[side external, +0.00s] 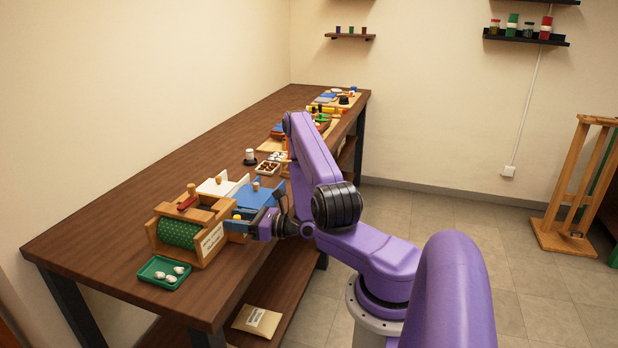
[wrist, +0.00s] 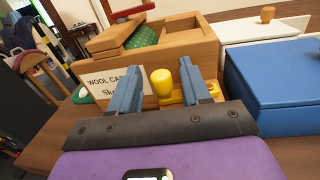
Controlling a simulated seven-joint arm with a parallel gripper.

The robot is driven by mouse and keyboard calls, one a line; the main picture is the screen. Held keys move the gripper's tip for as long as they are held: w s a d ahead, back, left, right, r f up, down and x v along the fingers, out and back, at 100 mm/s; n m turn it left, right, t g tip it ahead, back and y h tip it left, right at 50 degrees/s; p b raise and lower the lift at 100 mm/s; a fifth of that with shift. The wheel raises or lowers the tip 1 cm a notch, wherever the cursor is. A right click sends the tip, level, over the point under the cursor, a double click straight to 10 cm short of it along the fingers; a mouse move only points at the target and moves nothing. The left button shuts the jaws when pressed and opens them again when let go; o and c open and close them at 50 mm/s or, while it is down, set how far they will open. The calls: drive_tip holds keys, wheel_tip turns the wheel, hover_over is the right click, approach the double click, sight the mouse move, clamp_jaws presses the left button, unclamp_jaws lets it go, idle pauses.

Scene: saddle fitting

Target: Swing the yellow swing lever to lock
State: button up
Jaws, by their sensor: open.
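The yellow swing lever has an upright round yellow knob (wrist: 162,80) and a flat yellow part at its foot. In the wrist view it is beside the wooden wool-carder box (wrist: 180,50), near the box's labelled face. A bit of yellow (side external: 237,217) shows at the box's right end in the side view. My gripper (wrist: 160,72) is open, with one blue finger on each side of the knob in the picture. I cannot tell whether a finger touches it. My gripper (side external: 256,222) is low by the table's front edge in the side view. The fingers hide part of the lever's foot.
A blue box (wrist: 280,85) stands close on the right, and a white-lidded box (side external: 217,187) behind it. A green tray (side external: 148,277) with white pieces lies left of the carder. A red handle (side external: 187,203) tops the carder.

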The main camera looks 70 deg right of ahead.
drive_tip(key=n+g+y, duration=0.1)
drive_tip(key=n+y, duration=0.1)
drive_tip(key=s+d+n+g+y, duration=0.1)
drive_tip(key=n+y, duration=0.1)
drive_tip(key=y, duration=0.1)
drive_tip(key=s+n+g+y, duration=0.1)
drive_tip(key=y, duration=0.2)
drive_tip(key=shift+s+d+n, duration=0.1)
drive_tip(key=shift+d+n, duration=0.1)
drive_tip(key=shift+n, duration=0.2)
drive_tip(key=shift+s+d, duration=0.25)
drive_tip(key=shift+s, duration=0.05)
drive_tip(key=v, duration=1.6)
wheel_tip(320, 180, up, 10)
drive_tip(key=shift+s+d, duration=0.2)
drive_tip(key=shift+d, duration=0.1)
wheel_tip(320, 180, down, 10)
drive_tip(key=a+t+h, duration=0.1)
drive_tip(key=a, duration=0.1)
drive_tip(key=shift+m, duration=0.4)
drive_tip(key=x, duration=1.7)
drive_tip(key=shift+w+f, duration=0.1)
drive_tip(key=shift+w, duration=0.25)
drive_tip(key=shift+a+h, duration=0.1)
drive_tip(key=shift+h, duration=0.3)
clamp_jaws()
